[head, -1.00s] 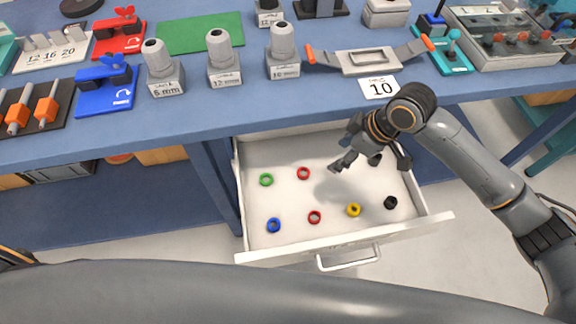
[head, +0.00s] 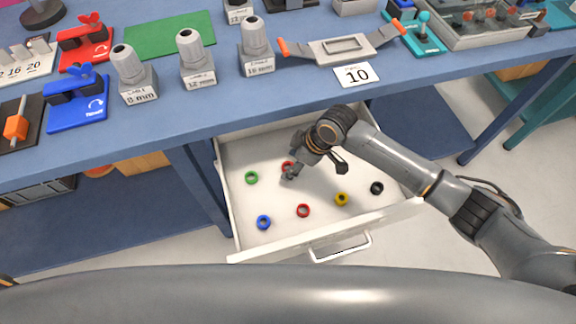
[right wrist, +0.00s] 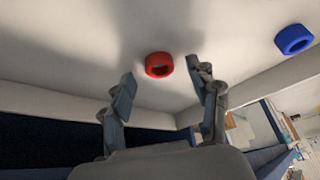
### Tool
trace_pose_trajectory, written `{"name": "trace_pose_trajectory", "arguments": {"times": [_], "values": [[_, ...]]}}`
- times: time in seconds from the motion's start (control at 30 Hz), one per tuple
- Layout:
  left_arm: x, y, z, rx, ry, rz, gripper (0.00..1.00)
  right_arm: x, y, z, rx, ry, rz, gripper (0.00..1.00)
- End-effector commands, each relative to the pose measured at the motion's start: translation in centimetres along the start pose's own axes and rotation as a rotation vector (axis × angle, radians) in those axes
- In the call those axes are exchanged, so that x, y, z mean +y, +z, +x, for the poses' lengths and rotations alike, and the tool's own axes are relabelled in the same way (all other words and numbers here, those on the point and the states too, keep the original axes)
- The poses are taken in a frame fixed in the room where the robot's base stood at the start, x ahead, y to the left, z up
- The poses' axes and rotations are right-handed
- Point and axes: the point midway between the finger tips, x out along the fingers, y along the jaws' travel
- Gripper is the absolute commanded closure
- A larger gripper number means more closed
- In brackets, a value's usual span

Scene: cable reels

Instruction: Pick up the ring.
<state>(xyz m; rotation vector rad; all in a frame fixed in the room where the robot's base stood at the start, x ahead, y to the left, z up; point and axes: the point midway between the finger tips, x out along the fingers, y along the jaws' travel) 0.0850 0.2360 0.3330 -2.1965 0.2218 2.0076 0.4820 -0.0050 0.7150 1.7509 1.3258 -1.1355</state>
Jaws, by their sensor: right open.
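Several small rings lie flat in the open white drawer. They are a green ring (head: 251,178), a far red ring (head: 288,167), a near red ring (head: 303,211), a blue ring (head: 264,222), a yellow ring (head: 341,199) and a black ring (head: 377,188). My right gripper (head: 313,172) is low over the drawer and partly covers the far red ring. In the right wrist view my right gripper (right wrist: 168,82) is open and empty. A red ring (right wrist: 158,65) shows just past its fingertips, with a blue ring (right wrist: 294,39) at right. My left gripper is out of view.
The drawer (head: 235,236) has low walls around the rings. Bare drawer floor separates the rings.

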Motion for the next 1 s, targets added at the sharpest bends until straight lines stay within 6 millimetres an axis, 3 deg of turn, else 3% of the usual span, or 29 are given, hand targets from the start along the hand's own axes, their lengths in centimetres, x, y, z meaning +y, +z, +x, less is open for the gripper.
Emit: {"name": "trace_pose_trajectory", "arguments": {"times": [0.1, 0.33, 0.5, 0.53, 1.0], "values": [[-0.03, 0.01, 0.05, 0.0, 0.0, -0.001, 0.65, -0.06, 0.01, 0.9, 0.0, -0.001, 0.0, 0.4], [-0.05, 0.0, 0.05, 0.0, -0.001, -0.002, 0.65, -0.03, 0.03, 0.97, 0.0, 0.0, 0.0, 0.42], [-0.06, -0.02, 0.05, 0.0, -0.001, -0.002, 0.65, -0.01, 0.04, 0.94, 0.0, 0.0, 0.0, 0.77], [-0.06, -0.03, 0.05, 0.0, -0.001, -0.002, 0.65, -0.01, 0.04, 0.94, 0.0, 0.0, 0.0, 0.8], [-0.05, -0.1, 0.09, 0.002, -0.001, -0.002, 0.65, 0.05, -0.19, 0.47, 0.001, 0.002, -0.001, 0.8]]}}
